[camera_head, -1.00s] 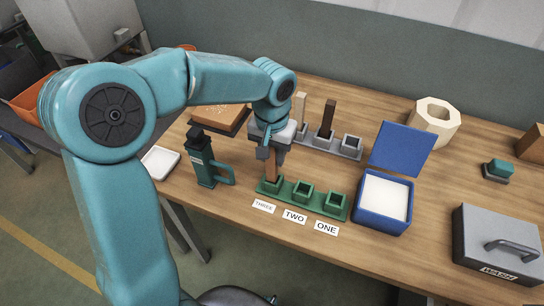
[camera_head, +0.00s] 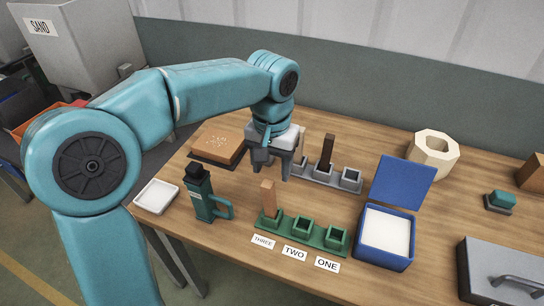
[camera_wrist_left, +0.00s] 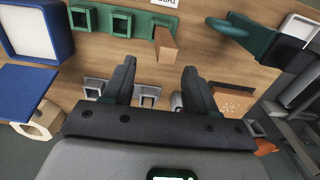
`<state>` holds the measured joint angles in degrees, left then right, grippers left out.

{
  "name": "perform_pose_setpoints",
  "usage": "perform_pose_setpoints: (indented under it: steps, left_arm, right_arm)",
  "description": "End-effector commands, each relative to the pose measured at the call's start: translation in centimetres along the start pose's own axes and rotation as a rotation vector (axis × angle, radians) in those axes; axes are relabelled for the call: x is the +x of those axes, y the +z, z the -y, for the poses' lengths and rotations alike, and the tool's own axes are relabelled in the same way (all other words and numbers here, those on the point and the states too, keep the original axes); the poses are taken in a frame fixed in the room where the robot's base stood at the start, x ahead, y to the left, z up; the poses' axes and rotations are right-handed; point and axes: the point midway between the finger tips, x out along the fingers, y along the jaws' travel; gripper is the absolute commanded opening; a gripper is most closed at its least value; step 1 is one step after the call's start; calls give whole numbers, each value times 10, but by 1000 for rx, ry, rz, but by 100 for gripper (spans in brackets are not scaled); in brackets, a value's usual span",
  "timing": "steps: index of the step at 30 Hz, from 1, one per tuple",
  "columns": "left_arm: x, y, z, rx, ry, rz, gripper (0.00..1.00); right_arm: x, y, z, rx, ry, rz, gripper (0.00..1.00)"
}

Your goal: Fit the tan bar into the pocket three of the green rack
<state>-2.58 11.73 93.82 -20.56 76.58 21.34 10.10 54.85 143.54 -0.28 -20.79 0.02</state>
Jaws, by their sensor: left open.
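The tan bar (camera_head: 268,198) stands upright in the pocket at the THREE label of the green rack (camera_head: 310,241), its upper part showing above the pocket. In the left wrist view the tan bar (camera_wrist_left: 166,46) rises from the end pocket of the green rack (camera_wrist_left: 92,14). The pockets at TWO and ONE look empty. My left gripper (camera_head: 275,174) is open and empty, above and behind the bar, apart from it. Its two fingers also show spread in the left wrist view (camera_wrist_left: 158,72). My right gripper is in neither view.
A grey rack (camera_head: 326,179) with a dark brown bar (camera_head: 327,150) stands behind the green rack. A green bottle-like thing with a handle (camera_head: 203,196) stands to the left. A blue open box (camera_head: 384,256) stands to the right. A white dish (camera_head: 157,197) is at the left edge.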

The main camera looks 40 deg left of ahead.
Motion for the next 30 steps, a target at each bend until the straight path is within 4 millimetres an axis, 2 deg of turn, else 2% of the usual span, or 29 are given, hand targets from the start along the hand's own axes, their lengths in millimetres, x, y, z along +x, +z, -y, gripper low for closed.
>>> perform_pose_setpoints:
  steps: [3, 7, 30]
  left_arm:
    - [-16, -1, 0, 0, 0, -2, 57]
    - [-22, 0, 0, 0, 0, -1, 57]
    - [-23, 0, 0, 0, 0, -3, 57]
  right_arm:
    - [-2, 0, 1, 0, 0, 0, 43]
    - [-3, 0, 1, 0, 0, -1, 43]
    - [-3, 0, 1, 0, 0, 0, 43]
